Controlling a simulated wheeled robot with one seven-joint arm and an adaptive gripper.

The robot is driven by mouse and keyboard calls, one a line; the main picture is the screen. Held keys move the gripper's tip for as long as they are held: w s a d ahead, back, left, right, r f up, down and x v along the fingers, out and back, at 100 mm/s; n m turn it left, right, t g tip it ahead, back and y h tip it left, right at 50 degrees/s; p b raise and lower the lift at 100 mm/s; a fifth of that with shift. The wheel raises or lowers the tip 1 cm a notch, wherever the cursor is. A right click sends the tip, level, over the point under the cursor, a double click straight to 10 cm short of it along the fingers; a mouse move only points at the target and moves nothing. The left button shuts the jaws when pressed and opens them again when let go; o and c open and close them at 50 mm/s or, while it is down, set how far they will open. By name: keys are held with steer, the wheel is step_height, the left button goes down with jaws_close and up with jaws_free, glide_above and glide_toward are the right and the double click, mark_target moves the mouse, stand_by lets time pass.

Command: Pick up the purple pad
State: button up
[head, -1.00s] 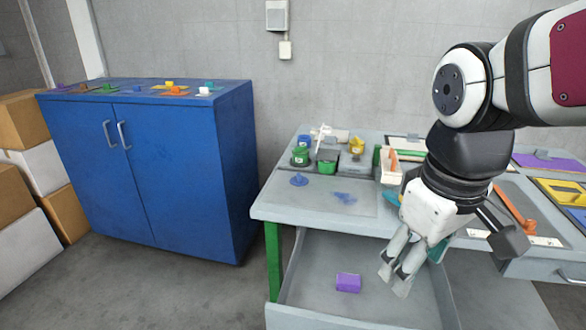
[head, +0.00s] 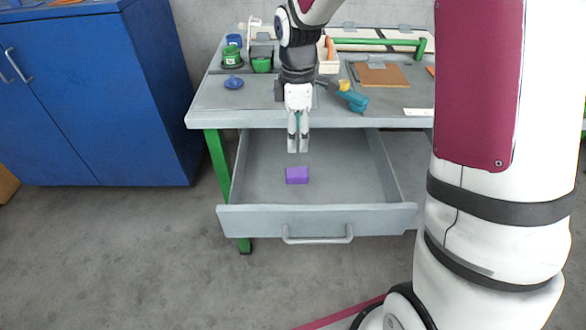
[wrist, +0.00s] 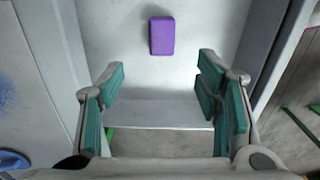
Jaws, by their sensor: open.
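The purple pad (head: 297,175) is a small block lying on the floor of the open grey drawer (head: 340,213). It also shows in the wrist view (wrist: 162,36), near the top middle, beyond the fingertips. My gripper (head: 298,146) hangs pointing down, above the pad and a little behind it in the head view. In the wrist view my gripper (wrist: 161,78) has its teal-padded fingers spread wide with nothing between them. The pad is apart from the fingers and fully visible.
Drawer walls surround the pad. A blue cabinet (head: 105,95) stands left. The rest of the drawer floor is clear.

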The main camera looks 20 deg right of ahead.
mark_target(297, 171)
steer(key=f+b, duration=0.2)
steer(key=f, duration=1.1)
steer(key=shift+s+f+b, duration=0.15)
steer(key=shift+s+b, duration=0.05)
steer(key=shift+b, duration=0.1)
steer(key=c, duration=1.1)
